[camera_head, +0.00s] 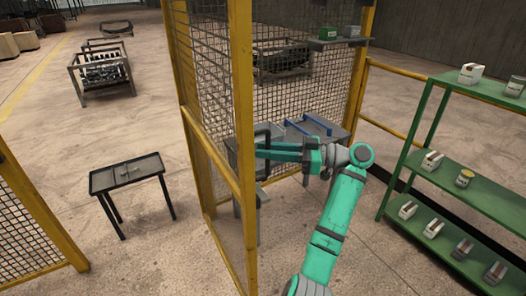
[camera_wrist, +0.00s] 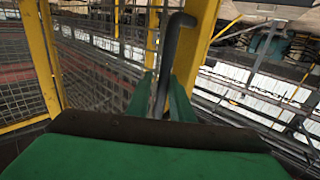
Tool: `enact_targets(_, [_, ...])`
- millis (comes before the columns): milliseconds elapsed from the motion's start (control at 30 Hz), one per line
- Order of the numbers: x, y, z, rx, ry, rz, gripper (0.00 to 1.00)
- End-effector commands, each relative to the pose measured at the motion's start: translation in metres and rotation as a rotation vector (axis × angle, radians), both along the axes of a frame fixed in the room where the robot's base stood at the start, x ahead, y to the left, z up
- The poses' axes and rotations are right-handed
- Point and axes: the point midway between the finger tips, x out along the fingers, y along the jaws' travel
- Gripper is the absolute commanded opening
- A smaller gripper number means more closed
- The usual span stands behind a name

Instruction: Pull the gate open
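The gate (camera_head: 243,100) is a yellow-framed mesh panel in the middle of the head view. It stands at an angle, its near upright closest to me. A dark grey handle (camera_head: 263,132) sticks out on the right side of that upright. My gripper (camera_head: 262,150) reaches it from the right. In the wrist view the handle (camera_wrist: 171,55) is a bent dark bar standing between the two green fingers of my gripper (camera_wrist: 163,95), which look closed against it. The lower handle is partly hidden by the fingers and the palm.
A gap lies left of the gate, up to a yellow mesh fence (camera_head: 35,215). A small dark table (camera_head: 105,180) stands in it. A grey workbench (camera_head: 335,131) stands behind my gripper. A green shelf rack (camera_head: 485,198) with several boxes and cans is at right.

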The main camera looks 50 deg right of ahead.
Motion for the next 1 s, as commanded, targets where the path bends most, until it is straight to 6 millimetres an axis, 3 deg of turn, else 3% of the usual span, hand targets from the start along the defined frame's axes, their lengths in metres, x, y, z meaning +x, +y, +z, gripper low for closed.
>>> enact_targets(467, [-0.069, -0.046, 0.000, 0.000, 0.001, -0.003, 0.20])
enact_targets(1000, [-0.079, -0.053, -0.001, 0.001, 0.002, 0.006, 0.20])
